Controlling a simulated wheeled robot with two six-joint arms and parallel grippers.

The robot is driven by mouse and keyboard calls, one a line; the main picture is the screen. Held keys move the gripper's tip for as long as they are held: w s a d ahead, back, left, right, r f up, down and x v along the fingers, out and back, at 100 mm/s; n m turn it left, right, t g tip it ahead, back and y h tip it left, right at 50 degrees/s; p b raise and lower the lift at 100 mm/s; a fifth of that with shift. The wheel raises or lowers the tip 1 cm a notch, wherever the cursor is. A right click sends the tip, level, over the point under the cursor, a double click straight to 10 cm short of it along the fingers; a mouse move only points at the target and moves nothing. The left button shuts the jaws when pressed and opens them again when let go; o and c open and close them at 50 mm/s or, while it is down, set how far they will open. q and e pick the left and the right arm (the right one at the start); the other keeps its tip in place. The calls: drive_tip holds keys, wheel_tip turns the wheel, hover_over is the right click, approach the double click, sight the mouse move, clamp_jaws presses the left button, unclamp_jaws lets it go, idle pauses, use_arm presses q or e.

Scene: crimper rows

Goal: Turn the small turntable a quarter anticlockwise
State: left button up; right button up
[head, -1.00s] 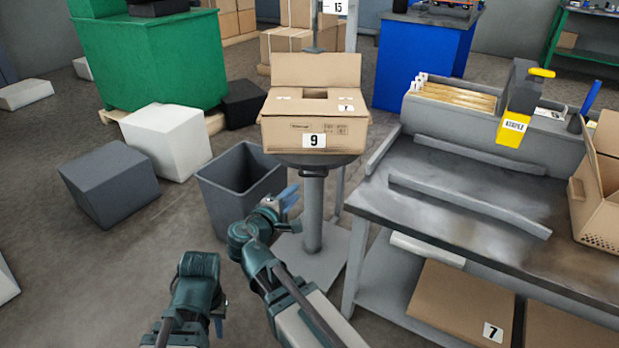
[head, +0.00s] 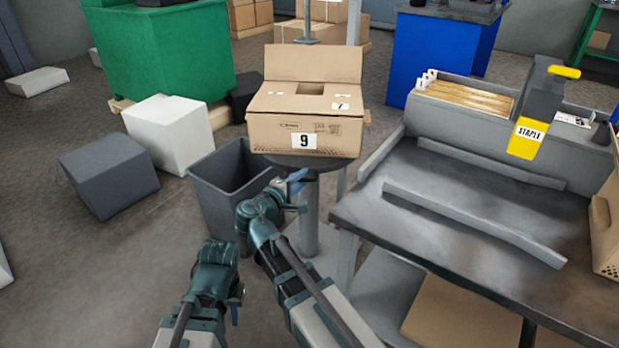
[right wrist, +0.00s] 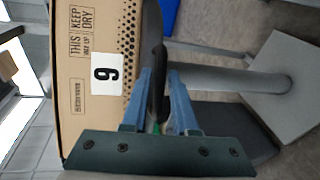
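The small turntable is a dark round disc (head: 277,160) on a grey post. A cardboard box (head: 274,136) labelled 9 stands on it, its rear flap raised. The box's printed side and the 9 label also show in the right wrist view (right wrist: 88,40). My right gripper (head: 299,180) is at the disc's front edge. In the right wrist view its blue fingers (right wrist: 160,85) are apart, either side of a dark curved handle (right wrist: 158,65); firm contact is not clear. My left gripper (head: 236,313) hangs low at the left, away from the turntable, its fingers mostly hidden.
A grey bin (head: 212,190) stands close left of the post. A grey workbench (head: 440,215) with rails and a yellow stapler unit (head: 527,138) is at right. White (head: 168,133) and dark grey (head: 108,178) blocks lie at left.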

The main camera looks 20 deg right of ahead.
clamp_jaws()
idle(1.4)
